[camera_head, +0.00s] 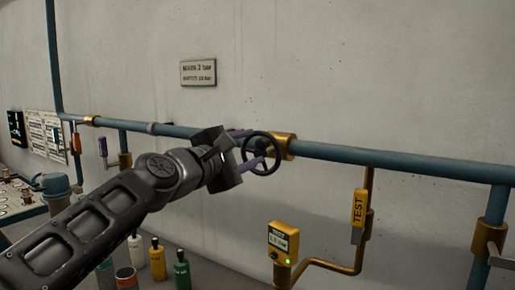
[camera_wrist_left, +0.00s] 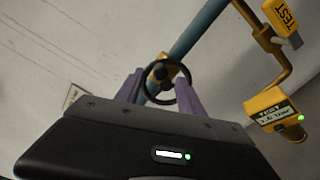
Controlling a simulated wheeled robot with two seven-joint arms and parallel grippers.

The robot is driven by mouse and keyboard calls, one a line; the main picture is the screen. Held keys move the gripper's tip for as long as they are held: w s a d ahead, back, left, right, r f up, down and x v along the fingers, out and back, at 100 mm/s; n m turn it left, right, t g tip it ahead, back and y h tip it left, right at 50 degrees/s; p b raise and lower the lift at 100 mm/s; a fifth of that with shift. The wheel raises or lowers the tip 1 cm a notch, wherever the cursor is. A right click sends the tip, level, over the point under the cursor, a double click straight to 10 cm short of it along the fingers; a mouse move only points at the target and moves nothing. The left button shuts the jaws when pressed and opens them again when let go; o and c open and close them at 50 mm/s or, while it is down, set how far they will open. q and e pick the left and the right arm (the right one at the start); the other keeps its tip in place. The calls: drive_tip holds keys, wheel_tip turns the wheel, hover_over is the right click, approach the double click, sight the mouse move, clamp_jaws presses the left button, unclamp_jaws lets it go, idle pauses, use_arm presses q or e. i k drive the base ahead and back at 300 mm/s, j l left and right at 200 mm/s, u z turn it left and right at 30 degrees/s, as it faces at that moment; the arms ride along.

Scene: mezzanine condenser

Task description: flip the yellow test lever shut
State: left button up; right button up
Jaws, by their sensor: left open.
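The yellow test lever (camera_head: 359,208), marked TEST, hangs straight down along a brass branch pipe below the blue wall pipe. It also shows at the top right of the left wrist view (camera_wrist_left: 283,18). My left gripper (camera_head: 251,149) is open, its two purple fingers apart at the black handwheel (camera_head: 261,153), left of the lever. In the left wrist view the handwheel (camera_wrist_left: 165,81) shows between and beyond the fingers; I cannot tell whether they touch it. My left gripper is clear of the lever. My right gripper is not in view.
A yellow gauge box (camera_head: 283,241) with a green light stands on the brass pipe, lower left of the lever. The blue pipe (camera_head: 405,162) runs along the wall. Several bottles, including a green one (camera_head: 182,270), stand low beside my arm.

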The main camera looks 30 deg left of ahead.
sight(359, 197)
drive_tip(key=k, duration=1)
